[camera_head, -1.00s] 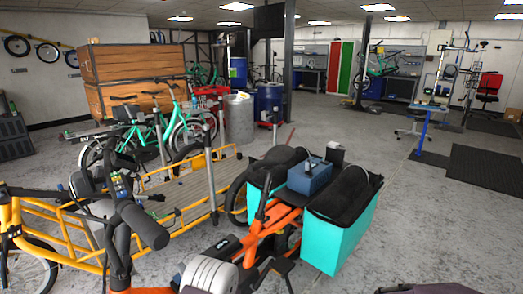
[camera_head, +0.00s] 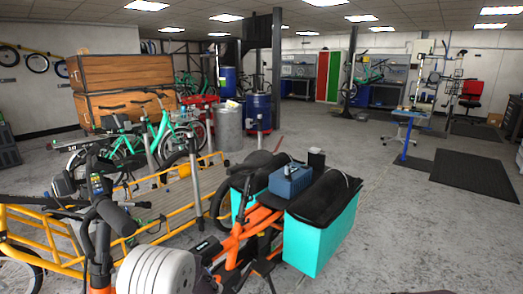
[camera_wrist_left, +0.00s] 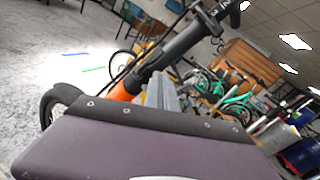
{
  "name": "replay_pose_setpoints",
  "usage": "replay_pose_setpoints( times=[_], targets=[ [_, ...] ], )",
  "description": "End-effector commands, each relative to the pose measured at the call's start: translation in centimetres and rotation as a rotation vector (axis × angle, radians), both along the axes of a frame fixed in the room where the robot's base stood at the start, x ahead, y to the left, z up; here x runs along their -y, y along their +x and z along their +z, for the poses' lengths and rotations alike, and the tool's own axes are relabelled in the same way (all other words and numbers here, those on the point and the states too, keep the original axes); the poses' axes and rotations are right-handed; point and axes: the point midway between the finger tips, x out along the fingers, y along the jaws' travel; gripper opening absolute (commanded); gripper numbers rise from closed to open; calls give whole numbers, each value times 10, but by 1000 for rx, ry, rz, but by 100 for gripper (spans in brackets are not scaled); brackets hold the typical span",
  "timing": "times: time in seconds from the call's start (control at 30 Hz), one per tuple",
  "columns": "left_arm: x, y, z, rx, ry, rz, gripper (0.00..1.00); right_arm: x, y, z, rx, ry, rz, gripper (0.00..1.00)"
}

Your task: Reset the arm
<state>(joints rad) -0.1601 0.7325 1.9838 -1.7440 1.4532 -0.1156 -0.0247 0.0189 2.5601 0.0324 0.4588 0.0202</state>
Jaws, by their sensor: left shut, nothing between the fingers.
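My left gripper (camera_wrist_left: 162,92) shows in the left wrist view as grey fingers rising beyond a dark purplish body with small screws. Its fingers are together with nothing between them. Behind it in that view are a black handlebar (camera_wrist_left: 183,43) and an orange bike tube (camera_wrist_left: 128,88). In the head view a pale ribbed cylinder, which looks like part of my left arm, is at the bottom left; that gripper's fingers cannot be made out there.
An orange cargo bike (camera_head: 232,240) with turquoise panniers (camera_head: 320,232) and a blue box (camera_head: 290,180) stands close in front. A yellow cargo bike (camera_head: 55,240) is at left. Wooden crates (camera_head: 125,72) stand behind. Open floor (camera_head: 420,235) lies to the right.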

Motion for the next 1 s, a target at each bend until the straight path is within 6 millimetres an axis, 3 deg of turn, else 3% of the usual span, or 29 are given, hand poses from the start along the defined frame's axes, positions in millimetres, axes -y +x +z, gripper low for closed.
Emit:
replay_pose_setpoints(
  times=[0.07, 0.17, 0.2, 0.3, 0.4, 0.6, 0.67, 0.7, 0.8, 1.0],
  targets=[
    [-18, -39, 7, 37, -123, 128, 0, 0, 0, 0, 0, 0, 0, 0],
    [-25, -107, -7, 98, -363, 335, 0, 0, 0, 0, 0, 0, 0, 0],
    [-19, -138, -20, 136, -490, 431, 0, 0, 0, 0, 0, 0, 0, 0],
    [20, -198, -56, 253, -819, 657, 0, 0, 0, 0, 0, 0, 0, 0],
    [71, -227, -83, 379, -1087, 836, 0, 0, 0, 0, 0, 0, 0, 0],
    [154, -235, -114, 625, -1449, 1131, 0, 0, 0, 0, 0, 0, 0, 0],
    [172, -227, -119, 715, -1528, 1211, 0, 0, 0, 0, 0, 0, 0, 0],
    [181, -212, -119, 802, -1594, 1244, 0, 0, 0, 0, 0, 0, 0, 0],
    [180, -206, -73, 817, -1605, 1230, 0, 0, 0, 45, 0, 0, 0, 0],
    [180, -206, -4, 815, -1603, 1229, 0, 0, 0, 114, 0, 0, 0, 0]
  ],
)
